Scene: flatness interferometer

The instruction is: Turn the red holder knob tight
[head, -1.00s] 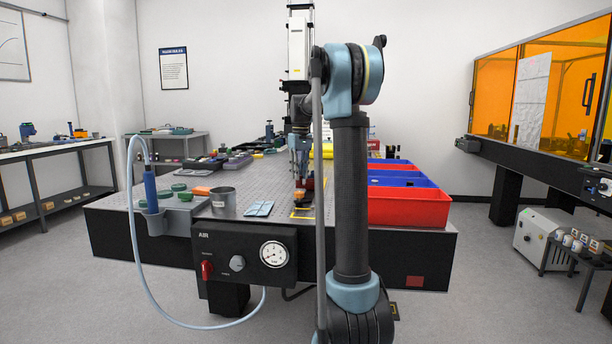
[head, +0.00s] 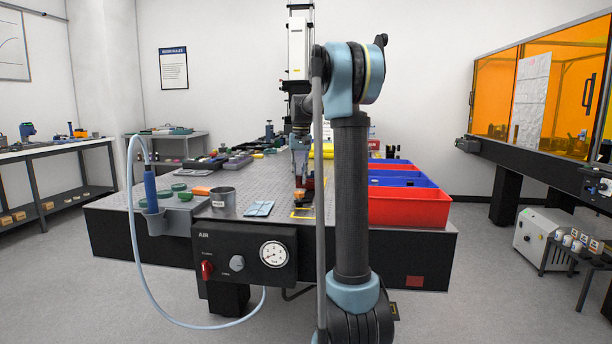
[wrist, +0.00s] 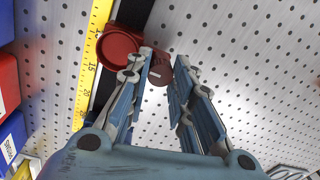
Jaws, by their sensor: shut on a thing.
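The red holder (wrist: 120,44) is a dark red ring-shaped piece beside the yellow scale in the wrist view. Its red knob (wrist: 161,75), round with a short white mark, sits at its right between the fingertips of my gripper (wrist: 161,68). My gripper is shut on the knob. In the head view my gripper (head: 301,172) points down at the holder on the perforated table, where the knob is too small to make out clearly.
The perforated table (head: 262,180) carries red and blue bins (head: 408,208) right of the holder. A metal cup (head: 223,201) and blue packets (head: 258,208) lie to the left. A yellow scale (wrist: 93,50) runs along the holder's left side. An AIR panel (head: 245,250) hangs in front.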

